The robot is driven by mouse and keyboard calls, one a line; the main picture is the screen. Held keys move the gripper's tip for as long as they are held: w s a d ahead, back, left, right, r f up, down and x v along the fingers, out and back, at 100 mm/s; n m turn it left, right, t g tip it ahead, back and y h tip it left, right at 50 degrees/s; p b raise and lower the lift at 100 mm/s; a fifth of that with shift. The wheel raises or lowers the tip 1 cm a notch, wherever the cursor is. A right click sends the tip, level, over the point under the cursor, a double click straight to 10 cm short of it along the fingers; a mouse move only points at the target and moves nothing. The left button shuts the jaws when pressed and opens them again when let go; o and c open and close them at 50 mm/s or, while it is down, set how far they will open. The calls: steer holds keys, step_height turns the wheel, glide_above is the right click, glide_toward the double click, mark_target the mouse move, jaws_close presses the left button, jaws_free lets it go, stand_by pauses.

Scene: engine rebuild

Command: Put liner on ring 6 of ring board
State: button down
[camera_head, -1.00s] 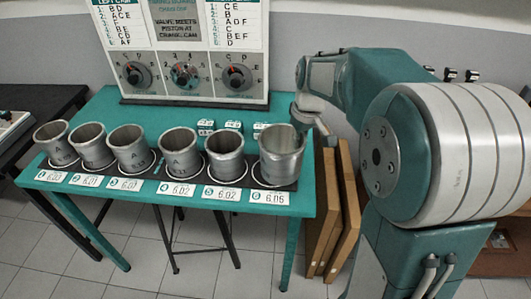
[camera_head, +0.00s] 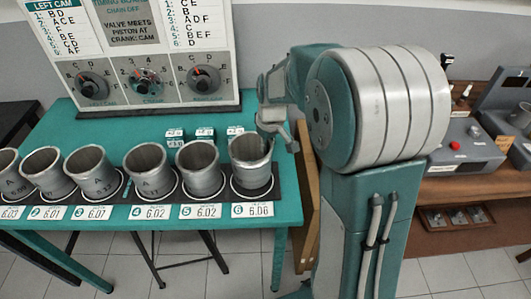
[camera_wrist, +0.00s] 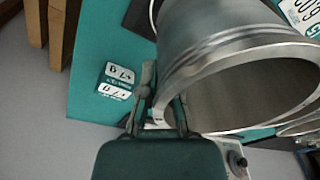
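A grey metal liner (camera_head: 250,160) stands upright, as far as I can tell, at ring 6 of the black ring board (camera_head: 285,190), behind the label 6. The pale ring (camera_head: 267,189) shows around its base; I cannot tell whether the base is fully down. My gripper (camera_head: 270,127) is at its right rear rim. In the wrist view, my gripper (camera_wrist: 160,108) has one finger outside the liner's wall (camera_wrist: 215,30) and one inside the bore, close together on the rim. Part of the fingertips is hard to make out.
Several other liners stand in a row to the left, the nearest (camera_head: 199,170) at ring 5. Small teal blocks (camera_head: 205,134) lie behind the row. The dial board (camera_head: 140,60) rises at the back. Brown panels (camera_head: 307,205) lean right of the teal table (camera_head: 70,115).

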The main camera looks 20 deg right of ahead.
step_height(320, 180, down, 3)
steer(key=shift+a+r, duration=0.1)
steer(key=shift+a, duration=0.05)
steer(key=c, duration=0.8)
jaws_free()
steer(key=r, duration=0.4)
steer(key=s+r, duration=0.1)
steer(key=r, duration=0.7)
steer(key=shift+s+d, duration=0.2)
steer(key=shift+d, duration=0.15)
steer(key=s+a+r+m+t, duration=0.1)
steer(key=s+a+r+t, duration=0.1)
steer(key=s, duration=0.8)
steer(key=s+a+r+m+t, duration=0.1)
steer(key=s+a+m+t, duration=0.1)
steer(key=s, duration=0.9)
steer(key=shift+a+r+m+h, duration=0.3)
steer(key=shift+a+r, duration=0.05)
steer(key=shift+a, duration=0.4)
